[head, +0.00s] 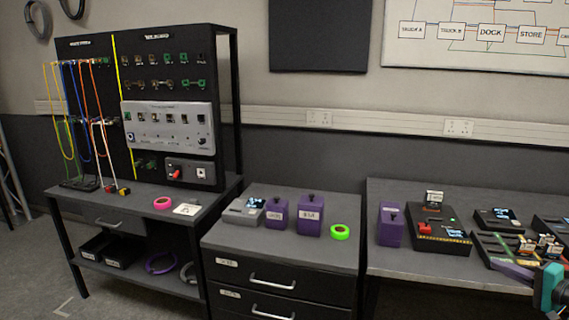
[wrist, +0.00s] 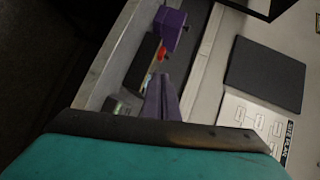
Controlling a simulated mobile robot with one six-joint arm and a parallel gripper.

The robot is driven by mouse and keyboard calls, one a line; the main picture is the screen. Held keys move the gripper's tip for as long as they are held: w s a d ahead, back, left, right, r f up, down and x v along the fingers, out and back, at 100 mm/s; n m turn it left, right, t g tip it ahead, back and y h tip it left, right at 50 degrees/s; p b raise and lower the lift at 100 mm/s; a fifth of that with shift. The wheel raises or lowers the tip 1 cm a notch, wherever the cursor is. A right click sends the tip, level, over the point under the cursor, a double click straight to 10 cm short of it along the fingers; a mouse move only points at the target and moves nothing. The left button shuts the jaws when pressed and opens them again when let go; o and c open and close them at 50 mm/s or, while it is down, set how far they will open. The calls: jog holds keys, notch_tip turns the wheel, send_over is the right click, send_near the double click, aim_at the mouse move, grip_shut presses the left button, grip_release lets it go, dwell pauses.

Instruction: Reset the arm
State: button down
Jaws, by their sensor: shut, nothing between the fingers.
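My gripper (wrist: 163,80) shows in the wrist view as two purple-grey fingers held together, with nothing seen between them. They stick out past a dark bar and the teal body of my wrist. In the head view, my teal wrist (head: 548,288) is at the lower right edge, over the right-hand bench. My purple fingers (head: 512,269) point left there, in front of the devices on that bench. The camera angle hides how high they are above the top. Most of my arm is out of view.
The right bench (head: 392,259) holds a purple box (head: 391,226), a black device with a red part (head: 440,232) and several screened units. A drawer cabinet (head: 270,254) holds two purple boxes and green tape (head: 340,231). A cable board (head: 90,105) stands left.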

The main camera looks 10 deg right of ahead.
jog(key=w+a+f+n+g+y, duration=0.1)
jog(key=w+a+f+g, duration=0.25)
jog(key=a+f, duration=0.9)
jog(key=w+a+f+n+g+y, duration=0.2)
jog(key=a+f+g, duration=0.2)
jog(key=a+f, duration=0.85)
jog(key=s+a+f+n+g, duration=0.1)
jog(key=s+a+f+g, duration=0.2)
jog(key=a+f, duration=0.45)
jog(key=s+a+f+n+g, duration=0.1)
jog(key=s+a+f+g, duration=0.15)
jog(key=a+f, duration=0.5)
jog(key=s+a+f+n+g+h, duration=0.2)
jog(key=s+a+f, duration=0.2)
jog(key=s, duration=0.4)
jog(key=s+a+f+n+g+h+p, duration=0.1)
jog(key=s+a+f+n+g+h, duration=0.1)
jog(key=s, duration=0.7)
jog(key=s+a+f+n+g+h, duration=0.3)
jog(key=s+a+f+n, duration=0.1)
jog(key=s+a+f, duration=0.2)
jog(key=s+f, duration=0.1)
jog(key=s, duration=0.1)
jog(key=shift+s+a+f, duration=0.15)
jog(key=shift+s+f, duration=0.15)
jog(key=shift+f, duration=0.05)
